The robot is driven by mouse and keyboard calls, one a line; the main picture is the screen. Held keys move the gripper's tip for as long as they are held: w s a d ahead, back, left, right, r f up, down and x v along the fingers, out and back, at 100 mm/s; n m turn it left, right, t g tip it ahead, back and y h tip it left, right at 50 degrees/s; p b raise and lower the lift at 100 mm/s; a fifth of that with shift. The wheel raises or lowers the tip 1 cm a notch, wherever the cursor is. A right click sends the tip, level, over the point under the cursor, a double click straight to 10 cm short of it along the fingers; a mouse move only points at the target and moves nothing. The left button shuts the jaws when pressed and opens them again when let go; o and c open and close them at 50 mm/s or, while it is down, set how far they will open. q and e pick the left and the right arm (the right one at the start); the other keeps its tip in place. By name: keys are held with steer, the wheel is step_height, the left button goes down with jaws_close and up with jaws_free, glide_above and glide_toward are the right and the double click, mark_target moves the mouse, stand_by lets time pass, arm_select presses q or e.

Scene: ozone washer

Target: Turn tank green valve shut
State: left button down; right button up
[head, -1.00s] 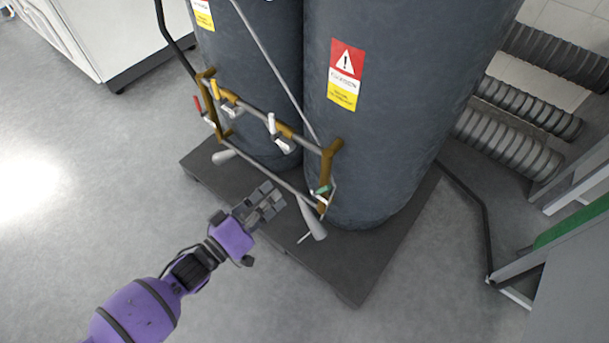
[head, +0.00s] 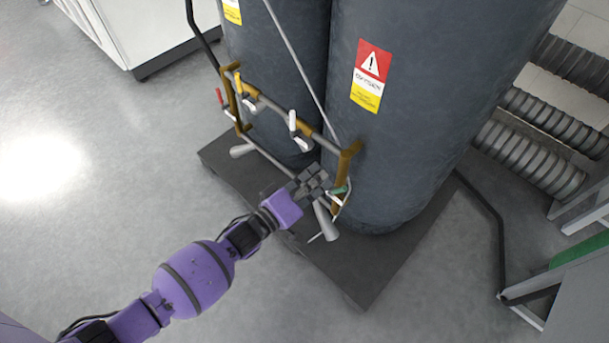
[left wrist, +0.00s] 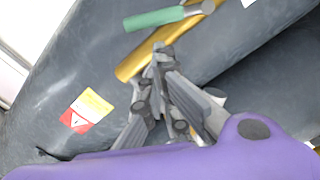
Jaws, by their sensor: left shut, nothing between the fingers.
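The green valve handle (head: 340,190) sits at the lower right of the brass pipe frame on the tanks. In the left wrist view the green handle (left wrist: 153,19) lies near the top, beside a brass pipe (left wrist: 145,62). My left gripper (head: 318,176) is shut and empty, just left of the green handle in the head view. In the left wrist view its fingertips (left wrist: 160,50) lie over the brass pipe, below the green handle. I cannot tell whether they touch the pipe. The dark tank (head: 410,120) stands behind. My right gripper is not in view.
A red (head: 219,96), a yellow (head: 239,82) and a white handle (head: 292,120) sit on the same pipework. A grey cone-shaped nozzle (head: 326,222) hangs below the green handle. The tanks stand on a dark platform (head: 365,275). Open floor lies left.

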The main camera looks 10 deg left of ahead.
arm_select(q)
steer(key=shift+s+d+f, duration=0.2)
steer(key=shift+d+f, duration=0.05)
steer(key=shift+d, duration=0.15)
steer(key=shift+s+d+r+m, duration=0.1)
steer(key=shift+s+d+m, duration=0.2)
steer(key=shift+m, duration=0.3)
